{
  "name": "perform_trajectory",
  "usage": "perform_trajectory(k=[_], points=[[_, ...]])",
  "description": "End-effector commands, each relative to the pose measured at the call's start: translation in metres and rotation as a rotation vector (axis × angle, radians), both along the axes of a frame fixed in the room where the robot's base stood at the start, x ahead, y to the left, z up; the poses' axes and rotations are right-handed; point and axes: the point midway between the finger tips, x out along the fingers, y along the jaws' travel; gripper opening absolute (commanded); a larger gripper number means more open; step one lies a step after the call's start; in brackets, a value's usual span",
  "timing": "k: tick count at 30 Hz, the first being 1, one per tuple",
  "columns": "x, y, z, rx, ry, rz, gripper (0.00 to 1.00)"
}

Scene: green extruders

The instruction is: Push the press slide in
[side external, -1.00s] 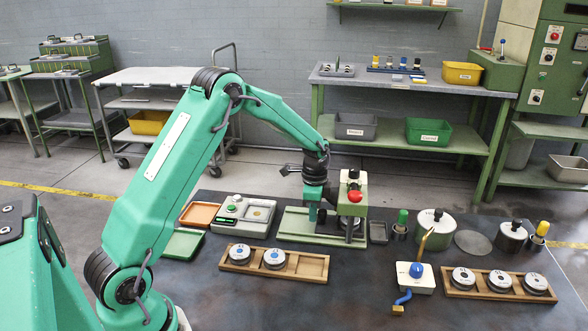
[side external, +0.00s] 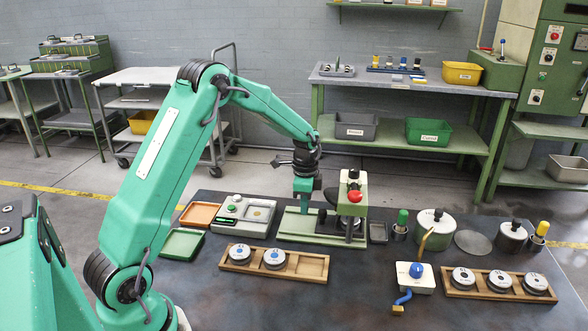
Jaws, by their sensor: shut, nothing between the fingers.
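The green press (side external: 352,196) with its red knob stands at the middle of the dark table on a long green base (side external: 300,232). A dark knob (side external: 322,215) shows just left of the press head, apparently on the slide; the slide itself is hard to make out. A pale disc (side external: 345,224) is partly visible under the press head. My gripper (side external: 304,208) points down over the left part of the press base, left of the dark knob. It is shut and empty; a small gap shows to the knob, though contact is hard to judge.
Wooden trays with discs lie in front, one left (side external: 273,264) and one right (side external: 499,284). A scale-like device (side external: 243,215) stands left of the press. A small grey tray (side external: 378,233) and a green-handled stamp (side external: 402,222) stand right.

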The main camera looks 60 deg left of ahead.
Motion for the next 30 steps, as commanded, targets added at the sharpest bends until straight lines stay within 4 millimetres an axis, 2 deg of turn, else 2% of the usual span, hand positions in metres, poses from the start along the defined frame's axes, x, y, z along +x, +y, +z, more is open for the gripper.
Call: perform_trajectory(k=[24, 30], points=[[-0.016, 0.016, 0.053, 0.0, -0.001, 0.001, 0.0], [-0.018, 0.017, 0.057, 0.0, 0.0, 0.001, 0.0]])
